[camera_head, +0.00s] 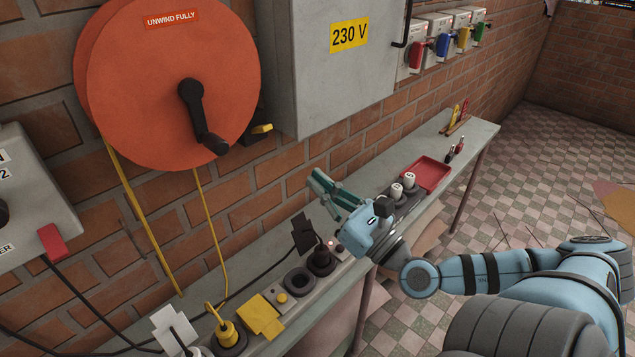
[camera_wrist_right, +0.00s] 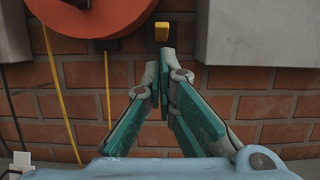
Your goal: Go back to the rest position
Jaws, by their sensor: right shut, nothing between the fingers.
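My right gripper (camera_head: 322,186) reaches in from the right in the head view and hangs above the narrow shelf, close to the brick wall. Its green-padded fingers are together with nothing between them. In the right wrist view the fingers of the right gripper (camera_wrist_right: 163,60) meet at the tips and point toward the brick wall, below a yellow-ended part on the wall. The gripper touches nothing that I can see. My left gripper is not in view.
The grey shelf (camera_head: 473,139) runs along the wall, holding a socket strip (camera_head: 299,283), a yellow plug (camera_head: 227,334) and a red tray (camera_head: 426,174). An orange reel (camera_head: 140,75) and a grey 230 V cabinet (camera_head: 320,75) hang above. The tiled floor (camera_head: 530,190) at right is open.

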